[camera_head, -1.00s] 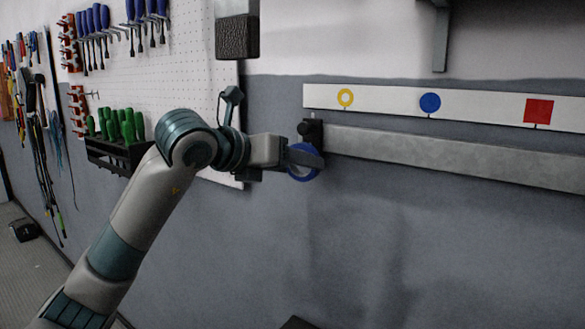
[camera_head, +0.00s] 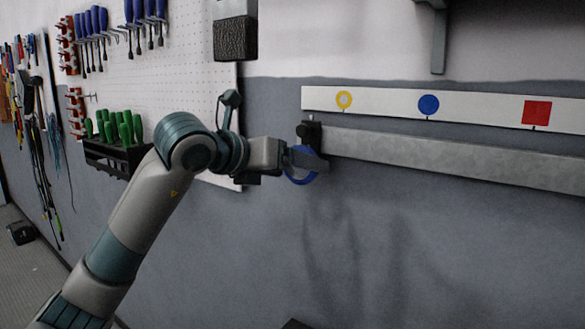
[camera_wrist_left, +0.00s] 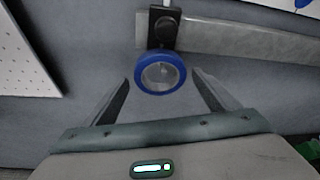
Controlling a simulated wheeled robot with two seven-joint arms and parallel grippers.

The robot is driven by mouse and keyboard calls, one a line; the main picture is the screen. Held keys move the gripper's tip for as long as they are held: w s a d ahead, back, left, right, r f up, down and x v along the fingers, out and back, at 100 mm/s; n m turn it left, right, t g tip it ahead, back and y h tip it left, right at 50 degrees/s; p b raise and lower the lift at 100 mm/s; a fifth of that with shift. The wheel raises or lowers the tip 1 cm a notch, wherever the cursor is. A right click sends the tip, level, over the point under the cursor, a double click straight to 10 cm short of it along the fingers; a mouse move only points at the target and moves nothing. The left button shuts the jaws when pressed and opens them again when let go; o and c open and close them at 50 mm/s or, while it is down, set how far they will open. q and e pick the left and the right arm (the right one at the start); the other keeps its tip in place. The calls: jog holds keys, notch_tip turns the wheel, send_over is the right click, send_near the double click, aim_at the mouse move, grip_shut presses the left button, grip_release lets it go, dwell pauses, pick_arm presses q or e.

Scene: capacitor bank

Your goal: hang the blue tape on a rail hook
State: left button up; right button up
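The blue tape (camera_head: 297,181) is a ring at the left end of the grey rail (camera_head: 450,158), below a black hook (camera_head: 308,132). In the left wrist view the tape (camera_wrist_left: 152,59) hangs just under the round knob of the black hook (camera_wrist_left: 162,34), its top at the hook's lower part. Whether the hook passes through the ring is hard to tell. My left gripper (camera_head: 312,162) is open, and in the wrist view its two fingers (camera_wrist_left: 160,80) stand apart on either side of the tape with gaps. My right gripper is in neither view.
A white strip (camera_head: 385,104) above the rail bears a yellow ring, a blue disc and a red square. A pegboard (camera_head: 190,75) with screwdrivers and green-handled tools is at left. The wall below the rail is bare.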

pick_arm(q)
jog(key=shift+s+r, duration=0.1)
jog(key=b+v, duration=0.6)
jog(key=v, duration=1.1)
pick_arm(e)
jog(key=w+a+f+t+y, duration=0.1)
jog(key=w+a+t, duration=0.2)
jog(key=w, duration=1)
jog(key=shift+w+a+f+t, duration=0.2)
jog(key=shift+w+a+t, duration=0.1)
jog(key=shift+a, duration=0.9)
pick_arm(q)
jog(key=shift+s+a, duration=0.1)
jog(key=shift+a, duration=0.05)
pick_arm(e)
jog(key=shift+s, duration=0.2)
